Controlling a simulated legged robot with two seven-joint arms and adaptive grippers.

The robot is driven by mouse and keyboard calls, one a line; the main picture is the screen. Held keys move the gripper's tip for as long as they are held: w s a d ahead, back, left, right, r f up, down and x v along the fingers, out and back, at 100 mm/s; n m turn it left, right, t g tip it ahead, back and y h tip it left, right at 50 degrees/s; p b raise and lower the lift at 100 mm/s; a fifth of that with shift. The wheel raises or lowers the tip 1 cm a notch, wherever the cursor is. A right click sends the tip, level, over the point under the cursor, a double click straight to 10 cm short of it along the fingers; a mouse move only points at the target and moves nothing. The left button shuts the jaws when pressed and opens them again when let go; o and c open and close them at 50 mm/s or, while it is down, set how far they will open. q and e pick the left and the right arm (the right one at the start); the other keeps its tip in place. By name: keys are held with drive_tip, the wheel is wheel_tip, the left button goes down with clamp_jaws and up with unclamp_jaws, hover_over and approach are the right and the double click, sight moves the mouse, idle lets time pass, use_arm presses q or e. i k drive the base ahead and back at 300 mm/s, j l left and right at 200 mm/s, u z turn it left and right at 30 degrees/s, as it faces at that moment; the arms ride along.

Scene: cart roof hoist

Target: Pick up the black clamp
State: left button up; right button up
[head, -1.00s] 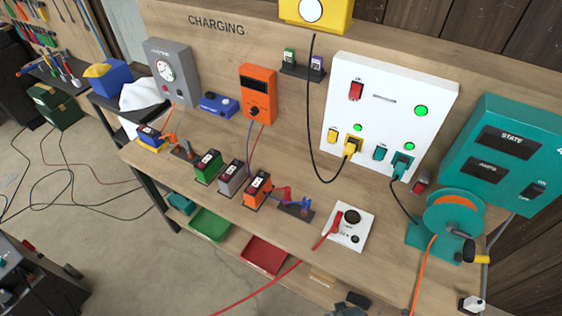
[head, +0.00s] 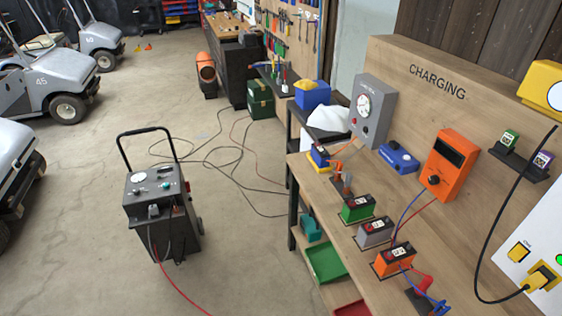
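A small dark clamp-like piece (head: 153,211) sits on the front of the wheeled charger (head: 160,240), with a black cable near it. It is too small to tell for certain that it is the black clamp. The charger stands upright on the floor at the left, with a black push handle (head: 146,131) and a grey panel of dials on top. A red cable (head: 175,282) runs from its front down to the lower picture edge. Neither of my grippers is in view.
The wooden charging bench (head: 328,222) fills the right side, holding several small batteries, an orange meter (head: 450,163) and a grey gauge box (head: 373,113). Loose cables (head: 215,165) lie behind the charger. Golf carts (head: 45,82) stand at the left. Floor around the charger is mostly open.

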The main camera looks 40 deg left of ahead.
sight(174, 206)
drive_tip(key=u, duration=2.35)
drive_tip(key=z, duration=3.3)
drive_tip(key=u, duration=3.05)
drive_tip(key=i+u, duration=0.2)
drive_tip(key=k+j, duration=0.05)
drive_tip(key=k, duration=0.05)
